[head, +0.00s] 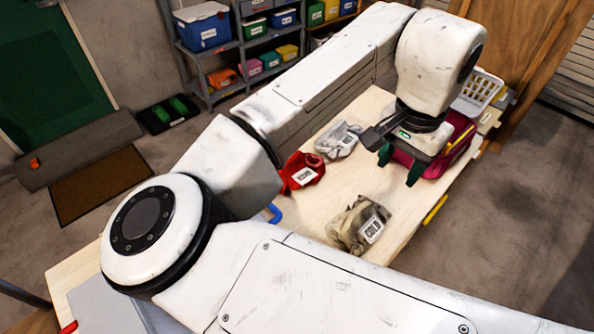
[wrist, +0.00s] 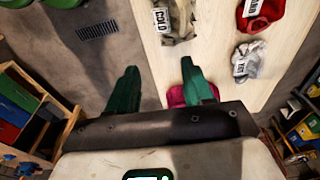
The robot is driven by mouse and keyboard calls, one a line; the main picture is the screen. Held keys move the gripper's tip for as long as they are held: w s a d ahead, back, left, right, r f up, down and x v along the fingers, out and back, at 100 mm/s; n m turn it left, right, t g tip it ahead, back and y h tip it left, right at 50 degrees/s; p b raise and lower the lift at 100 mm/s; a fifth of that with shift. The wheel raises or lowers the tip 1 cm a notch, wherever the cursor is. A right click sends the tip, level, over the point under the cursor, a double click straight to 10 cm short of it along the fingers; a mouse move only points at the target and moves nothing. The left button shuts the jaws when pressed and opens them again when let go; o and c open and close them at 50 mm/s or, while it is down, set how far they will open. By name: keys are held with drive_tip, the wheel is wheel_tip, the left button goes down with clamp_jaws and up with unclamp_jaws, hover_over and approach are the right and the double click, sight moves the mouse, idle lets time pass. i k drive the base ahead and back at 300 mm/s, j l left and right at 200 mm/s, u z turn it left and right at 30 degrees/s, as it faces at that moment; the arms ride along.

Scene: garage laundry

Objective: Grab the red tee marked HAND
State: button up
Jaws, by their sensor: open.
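The red tee (head: 312,164) lies crumpled on the light wooden table, left of the middle in the head view and partly behind my arm. Its white label is small there. In the wrist view the red tee (wrist: 276,20) is cut off at the top right edge, with a label that reads HAND. My gripper (head: 400,170) is open and empty above the table's right side, well to the right of the red tee. In the wrist view its green fingers (wrist: 158,68) are spread apart, with nothing held between them.
A grey shirt (head: 338,140) lies behind the red tee. A tan camouflage shirt (head: 346,228) labelled COLD lies nearer the front. A magenta bin (head: 464,128) stands close beside my gripper, with a white basket (head: 478,88) behind. Bare tabletop (head: 345,185) lies between the shirts.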

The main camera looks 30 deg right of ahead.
sight(301, 170)
drive_tip(key=i, duration=1)
